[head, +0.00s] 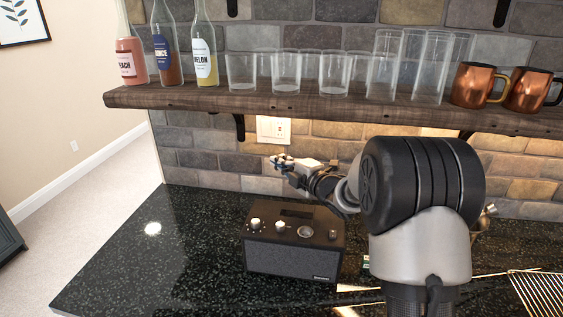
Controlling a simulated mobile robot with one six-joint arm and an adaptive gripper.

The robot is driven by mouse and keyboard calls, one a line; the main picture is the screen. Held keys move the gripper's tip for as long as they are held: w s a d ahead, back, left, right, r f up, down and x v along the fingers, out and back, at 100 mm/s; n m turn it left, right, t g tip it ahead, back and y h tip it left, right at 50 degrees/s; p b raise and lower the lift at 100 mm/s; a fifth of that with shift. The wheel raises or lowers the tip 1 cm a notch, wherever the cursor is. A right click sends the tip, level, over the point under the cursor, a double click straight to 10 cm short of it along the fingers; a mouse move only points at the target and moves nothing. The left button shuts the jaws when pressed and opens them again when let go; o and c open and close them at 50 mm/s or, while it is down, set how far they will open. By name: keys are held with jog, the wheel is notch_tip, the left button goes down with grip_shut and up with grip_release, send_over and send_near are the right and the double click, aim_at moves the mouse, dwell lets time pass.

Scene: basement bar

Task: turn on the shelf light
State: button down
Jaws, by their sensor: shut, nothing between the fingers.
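A cream wall plate with switches (273,130) is on the stone wall just under the wooden shelf (225,98). The rocker positions are too small to tell. My gripper (279,161) is shut and empty, pointing left, a little below the plate in the picture. Whether it touches the wall cannot be told. A warm glow lights the bricks under the shelf, brightest to the right of the plate, with a bright strip (432,131) just under the shelf edge. My arm hides part of the wall there.
A black radio (293,240) with knobs stands on the dark counter (150,265) below my gripper. Bottles (203,45), clear glasses (285,72) and copper mugs (473,84) line the shelf. A gold wire rack (540,292) lies at right. The left counter is clear.

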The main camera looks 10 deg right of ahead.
jog(key=s+d+r+m+g+h, duration=0.1)
jog(key=s+d+r+m+h, duration=0.2)
jog(key=s+m, duration=0.35)
jog(key=s+d+r+m+g+h, duration=0.1)
jog(key=s+r+m+g+h, duration=0.1)
jog(key=s+r+m+h, duration=0.45)
jog(key=s+a+f+m+g+y, duration=0.1)
jog(key=s+a+f+m+g, duration=0.1)
jog(key=s, duration=0.9)
jog(key=s+a+f+m+g+y, duration=0.1)
jog(key=s+f, duration=0.4)
jog(key=s, duration=0.7)
jog(key=s+a+f+m+g+y, duration=0.1)
jog(key=s+a+f+m+g, duration=0.2)
jog(key=s, duration=0.9)
jog(key=f+m+g, duration=0.1)
jog(key=m+g, duration=0.1)
jog(key=shift+a+f+m, duration=0.2)
jog(key=shift+m, duration=0.1)
